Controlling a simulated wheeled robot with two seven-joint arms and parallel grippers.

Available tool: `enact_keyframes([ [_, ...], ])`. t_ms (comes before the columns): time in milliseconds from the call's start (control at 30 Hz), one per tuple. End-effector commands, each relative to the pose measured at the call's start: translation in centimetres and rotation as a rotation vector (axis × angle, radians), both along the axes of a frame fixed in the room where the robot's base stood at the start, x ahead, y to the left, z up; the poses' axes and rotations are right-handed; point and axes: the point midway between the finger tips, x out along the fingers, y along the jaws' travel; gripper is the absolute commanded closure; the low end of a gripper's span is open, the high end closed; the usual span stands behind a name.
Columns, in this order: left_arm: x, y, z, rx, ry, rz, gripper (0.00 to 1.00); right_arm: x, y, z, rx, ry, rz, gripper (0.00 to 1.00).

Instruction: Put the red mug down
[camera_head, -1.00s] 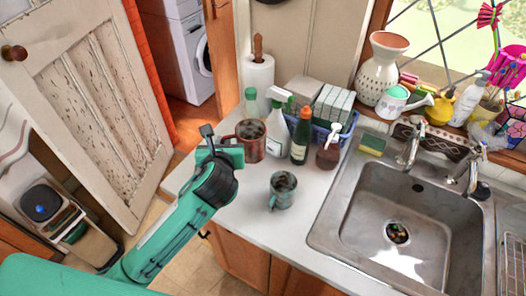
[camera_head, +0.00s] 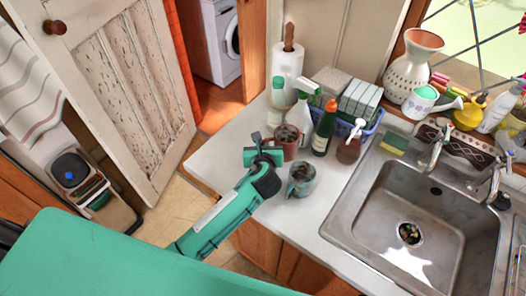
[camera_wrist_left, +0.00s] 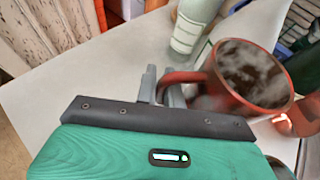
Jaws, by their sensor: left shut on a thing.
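The red mug (camera_head: 289,143) is upright at the left part of the white counter, with a dark, mottled inside. It shows large in the left wrist view (camera_wrist_left: 240,85), with its handle toward my gripper. My left gripper (camera_head: 268,146) is at the mug's left side. Its grey fingers (camera_wrist_left: 160,88) are shut on the mug's handle. I cannot tell for sure whether the mug's base touches the counter. My right gripper is not in view.
A grey-blue mug (camera_head: 301,180) stands in front of the red mug. A spray bottle (camera_head: 300,122), a dark green bottle (camera_head: 324,128) and a brown soap bottle (camera_head: 350,147) stand behind and to the right. The sink (camera_head: 420,225) is farther right. The counter's left end (camera_head: 215,155) is clear.

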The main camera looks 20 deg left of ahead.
Motion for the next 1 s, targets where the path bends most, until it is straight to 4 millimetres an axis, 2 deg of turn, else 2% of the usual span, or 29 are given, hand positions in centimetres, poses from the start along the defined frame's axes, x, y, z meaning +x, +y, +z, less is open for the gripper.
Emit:
enact_keyframes([
  [167,0.1,0.0,-1.4,0.0,-0.001,0.0,1.0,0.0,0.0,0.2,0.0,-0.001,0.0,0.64],
  [400,0.0,0.0,-4.6,0.001,-0.001,0.0,1.0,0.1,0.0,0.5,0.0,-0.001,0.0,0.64],
  [800,0.1,0.0,-5.2,-0.001,-0.002,-0.001,1.0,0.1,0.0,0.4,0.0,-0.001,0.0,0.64],
  [833,0.0,0.0,-5.3,0.0,-0.001,-0.001,0.89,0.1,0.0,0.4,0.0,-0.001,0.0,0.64],
  [933,0.0,0.0,-5.3,0.0,-0.001,-0.001,0.69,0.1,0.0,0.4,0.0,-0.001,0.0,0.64],
  [1000,0.0,0.0,-5.3,0.0,-0.001,-0.001,0.69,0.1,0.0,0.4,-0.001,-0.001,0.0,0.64],
])
